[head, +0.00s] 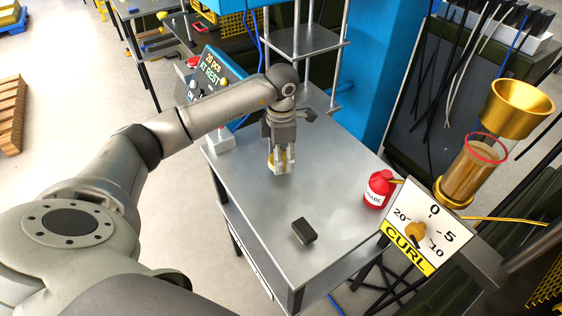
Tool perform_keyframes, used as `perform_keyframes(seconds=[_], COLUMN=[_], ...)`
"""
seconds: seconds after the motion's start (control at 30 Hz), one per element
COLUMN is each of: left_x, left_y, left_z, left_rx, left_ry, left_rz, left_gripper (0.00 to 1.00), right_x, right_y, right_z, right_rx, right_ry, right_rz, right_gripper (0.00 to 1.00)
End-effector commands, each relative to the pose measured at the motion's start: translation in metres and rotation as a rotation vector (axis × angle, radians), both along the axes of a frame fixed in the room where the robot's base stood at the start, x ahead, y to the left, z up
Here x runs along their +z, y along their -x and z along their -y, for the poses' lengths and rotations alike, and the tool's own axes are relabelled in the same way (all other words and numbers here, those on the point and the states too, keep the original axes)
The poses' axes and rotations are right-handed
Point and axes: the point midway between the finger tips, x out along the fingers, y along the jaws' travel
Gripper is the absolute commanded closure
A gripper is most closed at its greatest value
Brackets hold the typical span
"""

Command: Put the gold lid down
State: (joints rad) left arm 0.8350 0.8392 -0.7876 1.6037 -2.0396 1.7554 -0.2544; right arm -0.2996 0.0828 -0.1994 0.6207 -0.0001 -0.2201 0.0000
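My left gripper (281,170) points down over the far part of the grey metal table (262,220). The gold lid (271,162) shows as a small yellow piece between and behind its fingers, and the gripper looks shut on it. The fingers hide most of the lid. It is at or just above the table top; I cannot tell whether it touches. My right gripper is not in view.
A black block (304,231) and a red bottle (378,189) stand on the table. A CURL dial panel (428,226) and gold funnel (516,108) are at the right. The table's front left is clear.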

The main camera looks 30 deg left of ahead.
Motion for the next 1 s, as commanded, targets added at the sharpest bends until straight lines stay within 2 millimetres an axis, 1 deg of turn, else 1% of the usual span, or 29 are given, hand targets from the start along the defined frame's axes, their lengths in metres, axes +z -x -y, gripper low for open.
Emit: perform_keyframes(seconds=[0.17, 0.3, 0.4, 0.63, 0.73, 0.77, 0.9, 0.93, 1.0], left_x=[-0.008, -0.028, -0.037, -0.039, -0.043, -0.042, -0.041, -0.041, -0.041], left_y=[-0.004, -0.003, -0.004, -0.005, -0.005, -0.005, -0.005, -0.005, -0.005], left_z=[-0.004, -0.004, -0.004, -0.004, -0.004, -0.004, -0.004, -0.004, -0.004], left_rx=[0.001, 0.000, 0.000, -0.001, -0.001, 0.000, 0.000, 0.000, 0.000], left_ry=[0.000, 0.001, 0.001, 0.000, -0.001, -0.001, 0.000, -0.001, -0.001], left_rz=[-0.003, -0.006, -0.002, 0.000, -0.001, 0.001, 0.000, -0.001, -0.001], left_gripper=[0.53, 0.53, 0.53, 0.53, 0.53, 0.41, 0.23, 0.20, 0.20], right_x=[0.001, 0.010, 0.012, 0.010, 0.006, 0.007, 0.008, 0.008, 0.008], right_y=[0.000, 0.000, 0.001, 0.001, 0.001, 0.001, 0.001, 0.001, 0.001], right_z=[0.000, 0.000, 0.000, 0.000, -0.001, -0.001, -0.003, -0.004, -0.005], right_rx=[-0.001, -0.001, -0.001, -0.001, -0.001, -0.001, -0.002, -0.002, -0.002], right_ry=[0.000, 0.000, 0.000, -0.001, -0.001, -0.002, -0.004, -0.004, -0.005], right_rz=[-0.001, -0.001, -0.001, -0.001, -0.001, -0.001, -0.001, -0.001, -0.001], right_gripper=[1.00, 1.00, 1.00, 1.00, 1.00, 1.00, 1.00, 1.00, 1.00])
